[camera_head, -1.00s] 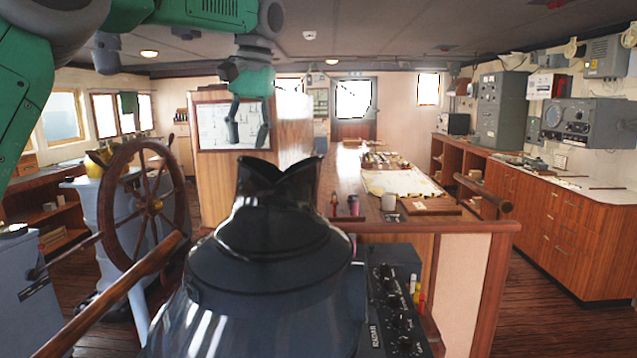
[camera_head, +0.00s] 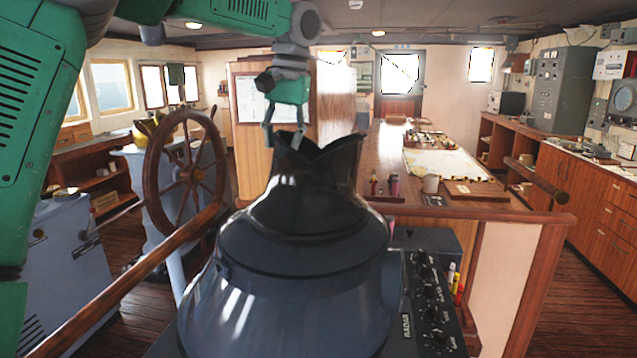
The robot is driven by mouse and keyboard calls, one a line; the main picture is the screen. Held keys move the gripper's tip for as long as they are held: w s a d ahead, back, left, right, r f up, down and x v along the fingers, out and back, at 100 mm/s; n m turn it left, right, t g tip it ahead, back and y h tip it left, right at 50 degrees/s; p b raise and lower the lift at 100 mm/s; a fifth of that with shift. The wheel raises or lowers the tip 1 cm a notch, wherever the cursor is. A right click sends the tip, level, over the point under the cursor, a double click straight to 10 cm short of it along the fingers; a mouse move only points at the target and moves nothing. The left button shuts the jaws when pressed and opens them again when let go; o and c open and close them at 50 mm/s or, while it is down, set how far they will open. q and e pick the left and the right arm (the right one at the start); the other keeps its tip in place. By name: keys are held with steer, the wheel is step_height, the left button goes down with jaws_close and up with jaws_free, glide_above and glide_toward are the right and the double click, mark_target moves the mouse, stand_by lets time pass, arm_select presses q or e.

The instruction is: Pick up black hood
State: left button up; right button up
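The black hood (camera_head: 306,205) is a glossy flared viewing cone on top of the dark blue-grey radar housing (camera_head: 290,290) in front of me. Its notched upper rim points up. My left gripper (camera_head: 286,138) comes down from the upper left on a green arm. Its fingers point down at the hood's top rim, and their tips are partly hidden behind it. The fingers look spread apart. I cannot tell whether they touch the rim. My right gripper is out of view.
A radar control panel (camera_head: 428,300) with knobs sits right of the housing. A wooden ship's wheel (camera_head: 186,175) and a wooden handrail (camera_head: 135,280) are at the left.

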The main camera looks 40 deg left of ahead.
mark_target(272, 161)
arm_select(q)
steer(key=a+f, duration=0.1)
steer(key=f, duration=0.1)
steer(key=s+a+f, duration=0.1)
steer(key=a+f, duration=0.1)
steer(key=shift+a+f, duration=0.2)
steer(key=shift+f, duration=0.05)
steer(key=shift+w+d, duration=0.1)
steer(key=shift+d, duration=0.35)
steer(key=shift+d+r, duration=0.25)
steer(key=shift+d, duration=0.5)
jaws_close()
steer(key=shift+d+r, duration=0.15)
steer(key=shift+d, duration=0.05)
steer(key=shift+a, duration=0.15)
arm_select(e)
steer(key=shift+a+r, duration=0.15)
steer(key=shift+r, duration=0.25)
